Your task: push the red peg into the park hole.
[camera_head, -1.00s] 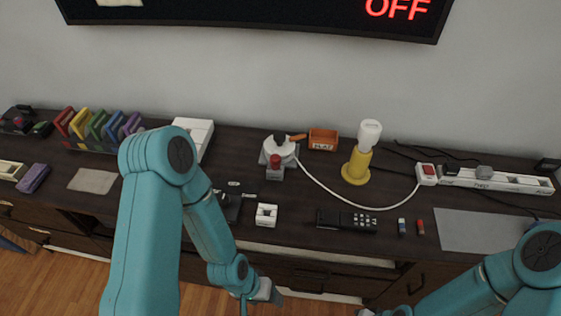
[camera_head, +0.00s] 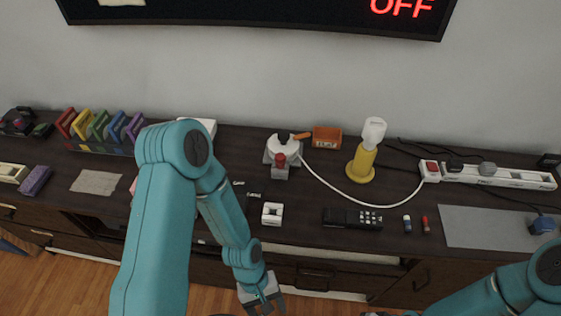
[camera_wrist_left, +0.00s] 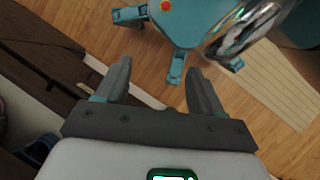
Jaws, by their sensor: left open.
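A red knob-like peg (camera_head: 280,160) stands upright on a grey base at the front of a round white device (camera_head: 284,147), back centre of the dark cabinet. A small red stick (camera_head: 426,225) lies at the right; I cannot tell which is the task's peg. No park hole is readable; a dark labelled plate (camera_head: 252,197) is partly hidden by my left arm. My left gripper (camera_head: 265,306) is open and empty, in front of the cabinet edge; its fingers show over the floor in the left wrist view (camera_wrist_left: 155,88). Only a sliver of my right gripper may show at the bottom edge.
A white block with a square opening (camera_head: 272,213), a black remote (camera_head: 352,218) and a blue-and-white stick (camera_head: 407,224) lie near the front.

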